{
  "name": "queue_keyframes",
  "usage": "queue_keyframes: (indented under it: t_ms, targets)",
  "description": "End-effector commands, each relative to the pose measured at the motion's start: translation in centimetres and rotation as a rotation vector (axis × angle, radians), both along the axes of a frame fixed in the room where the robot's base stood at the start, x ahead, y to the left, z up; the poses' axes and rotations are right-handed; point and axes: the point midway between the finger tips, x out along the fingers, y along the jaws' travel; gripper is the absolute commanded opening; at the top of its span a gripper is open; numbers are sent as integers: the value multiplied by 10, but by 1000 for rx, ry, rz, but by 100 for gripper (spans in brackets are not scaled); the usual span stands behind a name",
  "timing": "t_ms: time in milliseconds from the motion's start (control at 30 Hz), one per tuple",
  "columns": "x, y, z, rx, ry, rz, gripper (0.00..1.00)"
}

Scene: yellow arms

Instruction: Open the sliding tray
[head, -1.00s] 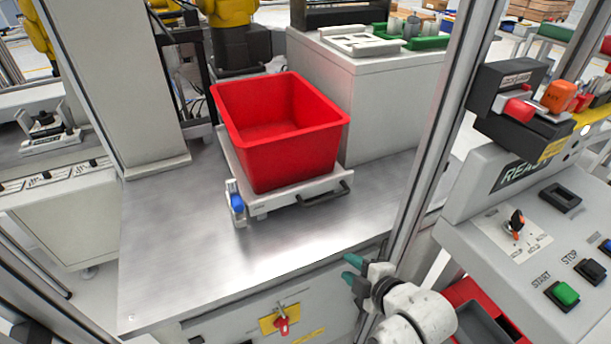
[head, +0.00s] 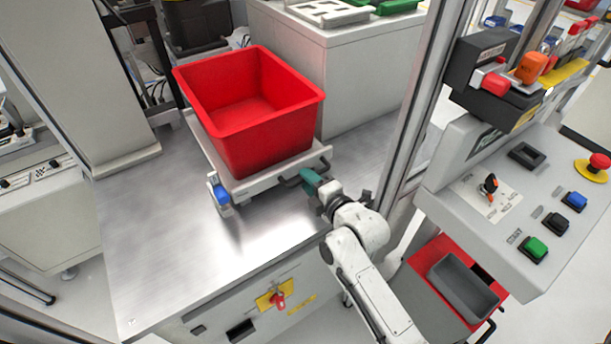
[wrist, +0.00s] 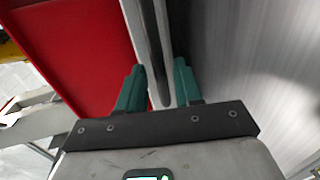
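The sliding tray (head: 262,184) is a light grey plate on the metal worktop, with a red bin (head: 262,140) standing on it. A dark bar handle (head: 290,181) sits on its near edge. My gripper (head: 309,179) has teal fingertips and is at the right part of this handle. In the wrist view, my gripper (wrist: 160,88) is open, its two fingers apart. The far end of the handle is partly hidden by the fingers in the head view.
A blue-handled latch (head: 220,196) stands at the tray's front left corner. A frame post (head: 405,150) rises right of my arm. A control panel (head: 515,205) and a red tray with a grey bin (head: 463,284) are farther right. The worktop (head: 175,240) is clear in front.

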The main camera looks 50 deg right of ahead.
Motion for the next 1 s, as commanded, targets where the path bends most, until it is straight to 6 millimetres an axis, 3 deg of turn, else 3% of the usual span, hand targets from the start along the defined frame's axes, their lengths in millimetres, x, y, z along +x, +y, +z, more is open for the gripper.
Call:
queue_keyframes:
  t_ms: [200,533,867,1000]
  targets:
    - [17,-5,-3,0,0,0,35]
    - [18,-5,-4,1,0,1,34]
    - [18,-5,-4,1,1,1,2]
    - [18,-5,-5,1,1,1,0]
